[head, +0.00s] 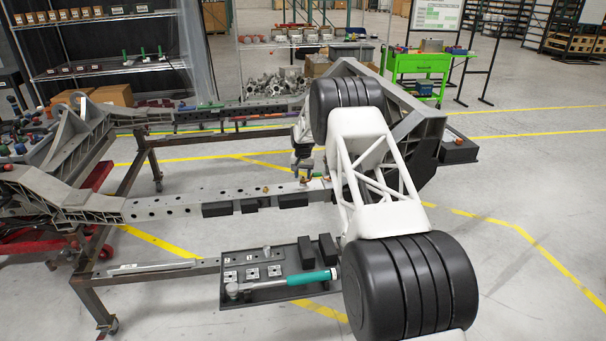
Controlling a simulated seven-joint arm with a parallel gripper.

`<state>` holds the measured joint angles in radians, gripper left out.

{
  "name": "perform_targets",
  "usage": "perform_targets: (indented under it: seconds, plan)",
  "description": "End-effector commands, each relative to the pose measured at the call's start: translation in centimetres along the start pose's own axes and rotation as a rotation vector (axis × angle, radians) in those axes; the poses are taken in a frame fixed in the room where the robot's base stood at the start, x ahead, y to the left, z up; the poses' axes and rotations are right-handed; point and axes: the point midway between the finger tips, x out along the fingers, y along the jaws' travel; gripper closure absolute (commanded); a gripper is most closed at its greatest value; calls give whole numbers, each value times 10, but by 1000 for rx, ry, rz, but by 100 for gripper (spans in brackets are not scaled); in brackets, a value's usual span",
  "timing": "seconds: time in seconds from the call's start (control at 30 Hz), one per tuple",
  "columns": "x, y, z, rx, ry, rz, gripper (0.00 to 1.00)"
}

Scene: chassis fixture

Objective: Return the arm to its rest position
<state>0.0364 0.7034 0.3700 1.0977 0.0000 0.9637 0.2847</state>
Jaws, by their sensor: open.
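My white and black arm reaches forward from the lower right over the workspace. My gripper (304,176) is at its far end, just above the middle chassis rail (175,207). It is small in the picture and partly behind my own arm. It looks open, and I see nothing held in it. Small brass-coloured parts show close to its fingertips at the rail; I cannot tell whether they touch it.
A dark tray (235,298) with a teal-handled tool (308,278) and several small plates stands in front of the rail. A large grey casting (420,125) lies behind my arm. A green cart (418,64) and a shelf (105,70) stand farther back.

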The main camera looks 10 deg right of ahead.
Motion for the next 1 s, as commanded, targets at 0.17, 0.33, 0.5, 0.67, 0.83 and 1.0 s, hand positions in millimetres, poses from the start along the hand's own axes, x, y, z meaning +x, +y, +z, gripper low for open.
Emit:
perform_targets:
  seconds: [0.17,0.33,0.5,0.67,0.83,1.0]
  plan:
    - [12,2,4,1,-12,3,55]
    - [15,2,5,1,-15,4,63]
    - [16,2,5,1,-16,5,89]
    - [15,2,5,1,-15,4,100]
    - [14,2,4,7,-14,4,100]
    - [13,2,4,72,-13,4,100]
